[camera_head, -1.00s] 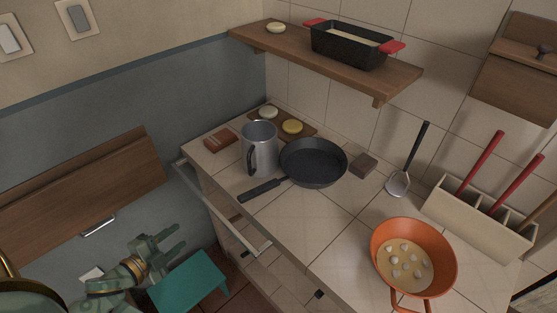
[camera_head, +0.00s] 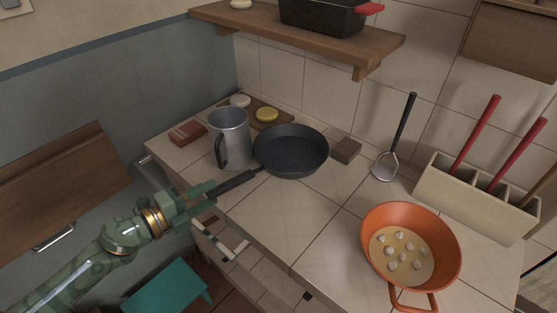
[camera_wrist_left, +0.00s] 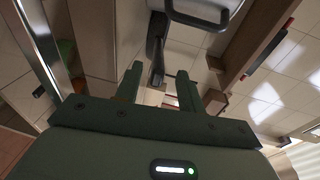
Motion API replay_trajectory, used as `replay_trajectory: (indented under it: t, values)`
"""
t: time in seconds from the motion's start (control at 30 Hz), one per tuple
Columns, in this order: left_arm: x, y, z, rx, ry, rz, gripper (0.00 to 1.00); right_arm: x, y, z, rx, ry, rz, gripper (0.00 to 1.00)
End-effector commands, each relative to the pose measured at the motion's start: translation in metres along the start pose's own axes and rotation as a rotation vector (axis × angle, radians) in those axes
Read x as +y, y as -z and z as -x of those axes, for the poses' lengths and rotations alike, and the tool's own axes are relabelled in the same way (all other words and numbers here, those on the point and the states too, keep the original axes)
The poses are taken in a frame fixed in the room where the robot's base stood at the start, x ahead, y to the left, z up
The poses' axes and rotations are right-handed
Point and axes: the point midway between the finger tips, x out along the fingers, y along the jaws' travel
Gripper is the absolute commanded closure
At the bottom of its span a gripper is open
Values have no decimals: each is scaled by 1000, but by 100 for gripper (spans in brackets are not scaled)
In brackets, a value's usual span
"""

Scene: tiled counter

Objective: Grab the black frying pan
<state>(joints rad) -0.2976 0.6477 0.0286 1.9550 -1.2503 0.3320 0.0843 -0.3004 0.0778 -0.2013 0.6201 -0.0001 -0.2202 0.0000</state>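The black frying pan (camera_head: 290,152) rests flat on the tiled counter (camera_head: 300,220), its handle (camera_head: 235,182) pointing toward the front left edge. My left gripper (camera_head: 211,194) is at the free end of that handle, with its fingers apart on either side of it. In the left wrist view, the fingers (camera_wrist_left: 158,78) are spread, and a dark bar that looks like the handle (camera_wrist_left: 157,45) lies between them with gaps. Contact with the handle cannot be made out. My right gripper is not in view.
A metal mug (camera_head: 230,138) stands close left of the pan. A brown block (camera_head: 346,150) lies to its right. An orange pan (camera_head: 371,222) with pale pieces is at the front right, and a slotted utensil box (camera_head: 470,205) is behind it. A shelf (camera_head: 330,40) overhangs the back.

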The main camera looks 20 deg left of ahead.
Motion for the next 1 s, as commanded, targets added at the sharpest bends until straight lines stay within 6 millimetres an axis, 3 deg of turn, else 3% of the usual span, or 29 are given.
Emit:
replay_trajectory:
  t: [0.23, 0.5, 0.67, 1.0]
  values:
    - [3, -4, -38, -1, 1, -1, 61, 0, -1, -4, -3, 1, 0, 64]
    - [4, -4, -43, -2, -1, 0, 61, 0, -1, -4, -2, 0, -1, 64]
    - [4, -4, -43, -2, -1, 0, 100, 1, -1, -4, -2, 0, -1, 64]
    - [2, -4, -43, -2, 1, -1, 100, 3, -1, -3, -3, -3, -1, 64]
